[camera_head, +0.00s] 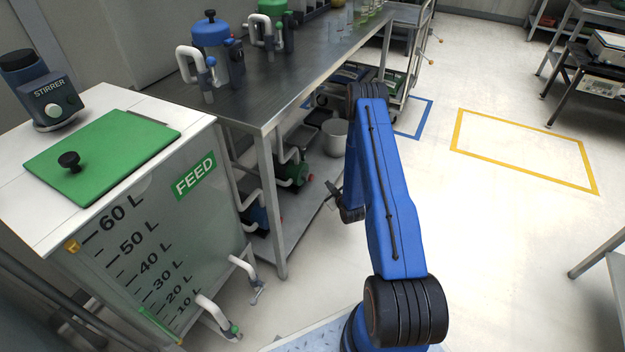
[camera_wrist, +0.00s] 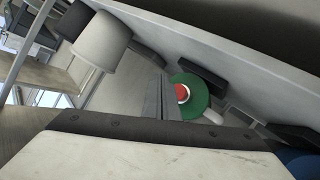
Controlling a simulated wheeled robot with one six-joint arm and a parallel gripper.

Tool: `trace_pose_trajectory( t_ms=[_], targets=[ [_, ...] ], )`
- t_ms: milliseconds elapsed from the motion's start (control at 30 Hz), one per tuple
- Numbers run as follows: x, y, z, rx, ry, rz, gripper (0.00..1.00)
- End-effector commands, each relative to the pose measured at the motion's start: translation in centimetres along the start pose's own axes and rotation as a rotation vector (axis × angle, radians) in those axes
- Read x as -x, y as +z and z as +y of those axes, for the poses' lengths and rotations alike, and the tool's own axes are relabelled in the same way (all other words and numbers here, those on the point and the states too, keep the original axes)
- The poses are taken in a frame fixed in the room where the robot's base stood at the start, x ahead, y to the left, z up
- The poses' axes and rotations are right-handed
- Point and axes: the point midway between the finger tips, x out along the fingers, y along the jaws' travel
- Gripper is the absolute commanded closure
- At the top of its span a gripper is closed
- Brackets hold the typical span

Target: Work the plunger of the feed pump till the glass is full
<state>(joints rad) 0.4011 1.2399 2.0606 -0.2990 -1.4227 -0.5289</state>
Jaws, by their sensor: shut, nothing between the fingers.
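My gripper (camera_head: 335,192) is shut and empty, low beside the bench's lower shelf in the head view; its fingers (camera_wrist: 160,98) show in the middle of the wrist view. On the bench stand a pump-like vessel with a blue lid and dark knob (camera_head: 211,35) and a similar green-lidded one (camera_head: 270,10), each with white pipes. I cannot tell which is the feed pump. Clear glassware (camera_head: 338,20) stands farther back on the bench; its fill level is too small to read. No plunger is being touched.
The FEED tank (camera_head: 160,250) with a litre scale stands at left, under a green lid (camera_head: 100,155) and the stirrer (camera_head: 45,92). The lower shelf holds a green pump with a red cap (camera_wrist: 190,95) and a white bucket (camera_wrist: 100,42).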

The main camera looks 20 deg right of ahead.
Motion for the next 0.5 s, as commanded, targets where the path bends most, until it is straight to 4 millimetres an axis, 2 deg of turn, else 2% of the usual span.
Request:
trace_pose_trajectory(
  t_ms=[200, 500],
  targets=[
    [-1.9, -1.4, -1.4, 0.002, -0.002, 0.001, 1.0],
    [-3.4, -2.5, -2.5, 0.001, 0.0, 0.0, 1.0]
  ],
)
